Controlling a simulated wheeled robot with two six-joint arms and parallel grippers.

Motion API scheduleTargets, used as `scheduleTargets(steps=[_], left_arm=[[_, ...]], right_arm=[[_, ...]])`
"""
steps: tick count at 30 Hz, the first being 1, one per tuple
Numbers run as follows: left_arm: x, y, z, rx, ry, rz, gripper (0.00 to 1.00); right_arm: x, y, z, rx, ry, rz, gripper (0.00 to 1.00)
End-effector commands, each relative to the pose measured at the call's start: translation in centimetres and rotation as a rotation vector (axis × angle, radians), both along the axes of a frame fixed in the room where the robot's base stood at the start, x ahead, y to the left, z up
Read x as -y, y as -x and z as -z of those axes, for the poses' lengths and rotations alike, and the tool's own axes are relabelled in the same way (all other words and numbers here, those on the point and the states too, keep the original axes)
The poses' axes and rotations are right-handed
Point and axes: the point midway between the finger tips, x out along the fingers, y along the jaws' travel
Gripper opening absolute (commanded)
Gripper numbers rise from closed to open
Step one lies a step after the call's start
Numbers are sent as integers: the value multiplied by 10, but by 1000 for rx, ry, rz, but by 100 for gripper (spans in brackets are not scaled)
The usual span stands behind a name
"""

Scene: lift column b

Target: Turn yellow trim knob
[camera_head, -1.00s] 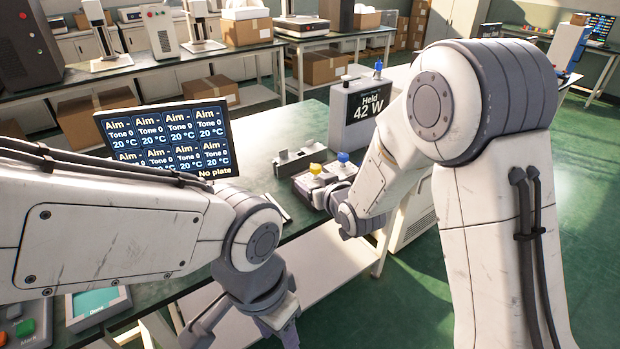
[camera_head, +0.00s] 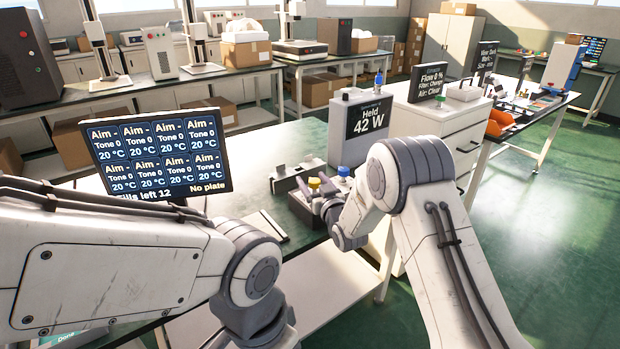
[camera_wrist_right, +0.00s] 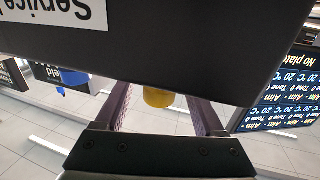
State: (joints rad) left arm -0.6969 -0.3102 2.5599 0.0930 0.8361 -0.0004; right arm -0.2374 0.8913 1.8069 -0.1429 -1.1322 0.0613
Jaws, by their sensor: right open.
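The yellow trim knob (camera_head: 314,183) stands on a dark control box at the table's right end. In the right wrist view the yellow knob (camera_wrist_right: 158,97) shows between my right gripper's two purple fingers (camera_wrist_right: 160,108), with a visible gap on each side. In the head view my right gripper (camera_head: 318,203) is at the knob's near side, partly hidden by its own wrist. It is open and empty. A blue knob (camera_head: 343,171) stands just right of the yellow one. My left gripper (camera_head: 222,338) is mostly cut off by the bottom edge, fingertips hidden.
A grey unit with a "Held 42 W" display (camera_head: 367,118) stands behind the knobs. A dark slotted block (camera_head: 293,172) is left of them. A monitor reading "No plate" (camera_head: 160,152) stands at the left. In the wrist view a large dark panel (camera_wrist_right: 190,45) fills the top.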

Motion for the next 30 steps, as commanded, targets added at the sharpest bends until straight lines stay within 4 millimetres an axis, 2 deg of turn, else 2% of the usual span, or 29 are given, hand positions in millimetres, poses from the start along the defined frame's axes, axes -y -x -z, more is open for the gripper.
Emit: scheduleTargets(steps=[6,15,17,18,21,30], left_arm=[[0,0,-1,0,0,0,50],[0,0,0,0,0,0,50],[0,0,0,0,0,0,50],[0,0,0,0,0,0,50],[0,0,0,0,0,0,50],[0,0,3,0,0,0,50]], right_arm=[[-5,-15,0,-1,-1,1,71],[-6,-17,0,-1,0,1,71],[-6,-17,0,-1,0,1,48],[-6,-17,0,-1,0,1,33],[-6,-17,0,-1,0,1,0],[-7,-16,1,1,2,-35,0]])
